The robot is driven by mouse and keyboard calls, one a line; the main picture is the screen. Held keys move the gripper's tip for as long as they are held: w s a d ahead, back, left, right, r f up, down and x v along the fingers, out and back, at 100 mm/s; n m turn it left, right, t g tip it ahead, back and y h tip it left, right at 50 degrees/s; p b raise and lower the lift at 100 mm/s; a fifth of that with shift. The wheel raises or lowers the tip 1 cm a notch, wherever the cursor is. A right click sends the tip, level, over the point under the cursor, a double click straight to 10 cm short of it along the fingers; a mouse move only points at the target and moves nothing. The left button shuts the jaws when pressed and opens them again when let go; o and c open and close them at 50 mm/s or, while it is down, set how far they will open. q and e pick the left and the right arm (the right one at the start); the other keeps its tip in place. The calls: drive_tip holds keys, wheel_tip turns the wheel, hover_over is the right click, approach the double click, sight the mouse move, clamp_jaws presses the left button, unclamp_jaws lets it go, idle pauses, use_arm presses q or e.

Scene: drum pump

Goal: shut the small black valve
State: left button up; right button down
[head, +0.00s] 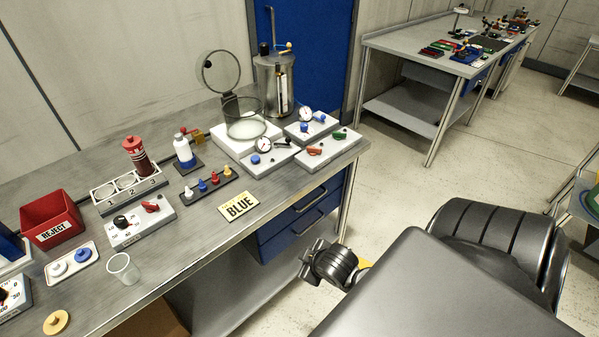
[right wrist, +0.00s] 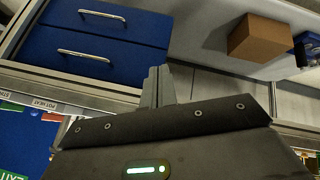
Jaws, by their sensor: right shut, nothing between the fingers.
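The metal drum (head: 268,92) of the pump stands at the back of the workbench, with a tall rod and a brass-coloured fitting on top. A small black part (head: 264,48), which looks like the black valve, sits at the top left of the drum; its setting is too small to tell. My right gripper (head: 307,262) is low in front of the bench's right end, well away from the drum. Its fingers also show in the right wrist view (right wrist: 158,86), together and empty, near the blue drawers (right wrist: 108,38). My left gripper is not in view.
A BLUE sign (head: 239,206) lies near the bench's front edge. A red bin (head: 52,220) is far left.

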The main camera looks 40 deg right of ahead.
drive_tip(key=s+a+f+m+g+y, duration=0.15)
drive_tip(key=s+a+f+g, duration=0.25)
drive_tip(key=s+a+f, duration=0.5)
drive_tip(key=s+d+f+g, duration=0.1)
drive_tip(key=s+f, duration=0.3)
drive_tip(key=f, duration=0.6)
drive_tip(key=s+f, duration=0.4)
drive_tip(key=f, duration=0.6)
drive_tip(key=s+d+f+g, duration=0.1)
drive_tip(key=s+d+f, duration=0.1)
drive_tip(key=s+f, duration=0.8)
drive_tip(key=s, duration=0.2)
drive_tip(key=shift+s+d, duration=0.3)
drive_tip(key=shift+s, duration=0.05)
